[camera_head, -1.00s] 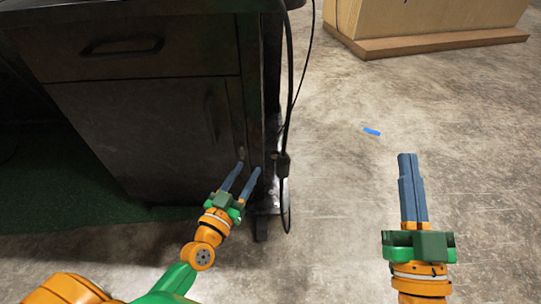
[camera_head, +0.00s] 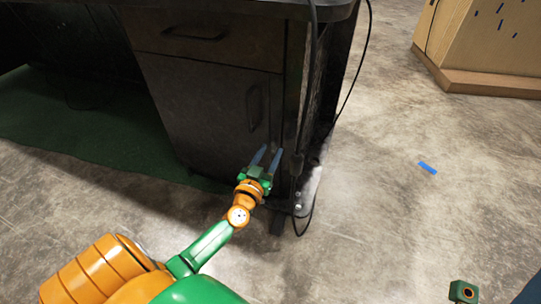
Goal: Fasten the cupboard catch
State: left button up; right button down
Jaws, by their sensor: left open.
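The dark cupboard door (camera_head: 205,115) sits under a drawer in the desk pedestal and looks closed. Its vertical handle (camera_head: 254,106) is near the door's right side. I cannot make out the catch; the area at the door's right edge is dark and partly behind my fingers. My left gripper (camera_head: 270,154) is open, with its two blue-grey fingers pointing at the door's right edge, below and right of the handle. I cannot tell whether it touches. Only bits of my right gripper (camera_head: 463,292) seem to show at the bottom right corner.
A drawer (camera_head: 205,40) with its own handle is above the door. A black cable (camera_head: 304,120) hangs down the desk's right side, close to my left gripper. A wooden box (camera_head: 480,50) stands at the upper right. A blue strip (camera_head: 428,167) lies on open concrete floor.

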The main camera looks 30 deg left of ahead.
pick_arm(q)
jog(key=shift+w, duration=0.1)
grip_shut()
